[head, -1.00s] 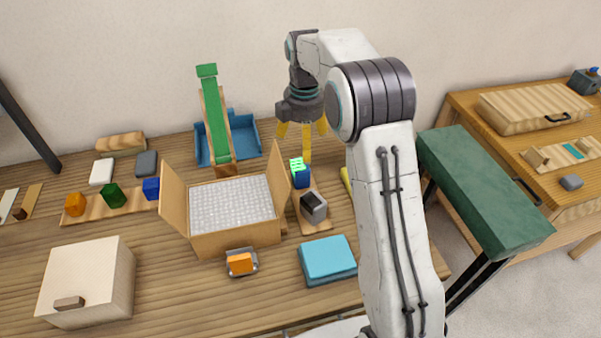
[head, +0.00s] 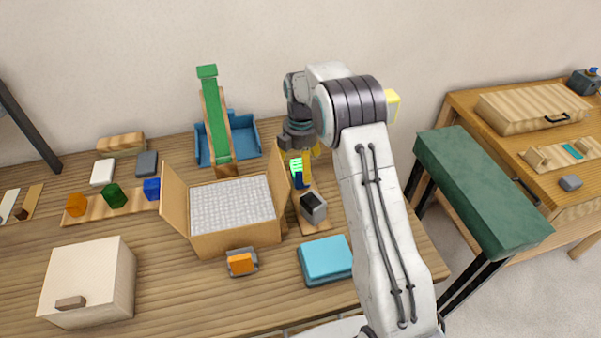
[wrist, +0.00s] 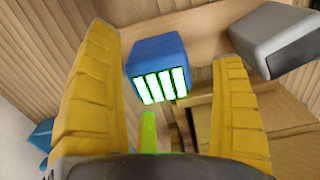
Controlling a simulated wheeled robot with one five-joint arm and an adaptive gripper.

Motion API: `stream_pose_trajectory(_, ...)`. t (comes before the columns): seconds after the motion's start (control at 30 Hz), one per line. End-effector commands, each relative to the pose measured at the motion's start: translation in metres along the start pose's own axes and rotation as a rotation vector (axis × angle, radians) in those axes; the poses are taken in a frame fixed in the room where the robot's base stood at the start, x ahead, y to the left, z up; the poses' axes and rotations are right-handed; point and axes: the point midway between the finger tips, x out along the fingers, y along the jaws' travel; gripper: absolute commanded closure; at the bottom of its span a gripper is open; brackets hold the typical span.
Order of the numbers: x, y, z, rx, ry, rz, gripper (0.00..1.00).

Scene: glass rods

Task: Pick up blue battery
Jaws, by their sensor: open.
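The blue battery (wrist: 158,57) is a blue block with a face of glowing green bars, in the upper middle of the wrist view. In the head view the battery (head: 297,170) stands on a wooden strip right of the cardboard box, partly hidden by a finger. My gripper (wrist: 165,100) is open, with one yellow finger left of the battery and one right. The battery shows in the gap, toward the fingertips, and I cannot tell whether either finger touches it. In the head view my gripper (head: 308,160) points down over the battery.
A grey holder (head: 313,207) stands just in front of the battery. An open cardboard box (head: 233,240) with a white textured inside is to the left. A light blue block (head: 326,259) lies nearer the front. A green ramp (head: 213,120) rises behind the box.

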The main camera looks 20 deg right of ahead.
Motion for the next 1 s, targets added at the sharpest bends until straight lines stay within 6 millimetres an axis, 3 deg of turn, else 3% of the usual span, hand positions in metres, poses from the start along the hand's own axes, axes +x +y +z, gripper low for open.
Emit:
stream_pose_trajectory(0.4,0.043,0.0,-0.001,0.0,0.0,-0.003,0.13)
stream_pose_trajectory(0.8,0.051,0.001,0.0,0.0,0.0,-0.001,0.13)
stream_pose_trajectory(1.0,0.05,0.001,0.0,0.0,0.0,-0.001,0.31)
